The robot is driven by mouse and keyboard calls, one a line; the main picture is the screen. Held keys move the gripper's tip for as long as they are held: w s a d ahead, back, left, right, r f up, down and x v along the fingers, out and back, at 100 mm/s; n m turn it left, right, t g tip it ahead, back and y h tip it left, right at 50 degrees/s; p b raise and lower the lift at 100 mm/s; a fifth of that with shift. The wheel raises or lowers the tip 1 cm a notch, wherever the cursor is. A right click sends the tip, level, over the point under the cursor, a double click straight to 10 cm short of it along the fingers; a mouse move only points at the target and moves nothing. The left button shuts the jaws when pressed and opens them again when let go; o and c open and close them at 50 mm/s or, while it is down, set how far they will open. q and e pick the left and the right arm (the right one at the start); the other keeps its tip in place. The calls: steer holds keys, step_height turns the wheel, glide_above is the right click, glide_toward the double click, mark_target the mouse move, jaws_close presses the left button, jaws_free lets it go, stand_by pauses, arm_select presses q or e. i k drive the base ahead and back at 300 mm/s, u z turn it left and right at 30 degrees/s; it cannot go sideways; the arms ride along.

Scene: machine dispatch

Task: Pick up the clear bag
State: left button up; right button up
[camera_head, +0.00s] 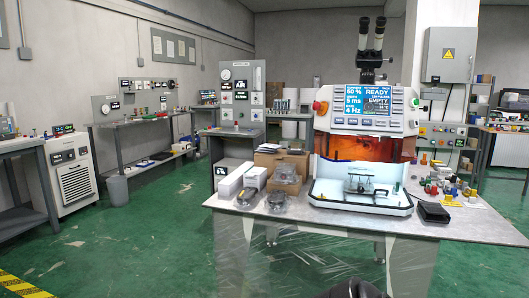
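A clear bag with greyish contents (276,203) lies on the front left part of the worktable. A second clear, shiny bag-like packet (285,173) lies behind it, by the cardboard box. From here I cannot tell what is inside either one. Neither of my grippers can be made out. A dark rounded shape at the bottom edge looks like part of me, and nothing of mine touches the bags.
White boxes (229,186) and a cardboard box (267,160) stand beside the bags. A laser machine (361,120) with a white tray (318,197) fills the table's middle. Small coloured parts and a black case (433,212) lie at right. Green floor is open at left.

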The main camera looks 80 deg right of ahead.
mark_target(292, 151)
steer(key=z, duration=1.1)
steer(key=i, duration=4.65)
steer(key=z, duration=1.7)
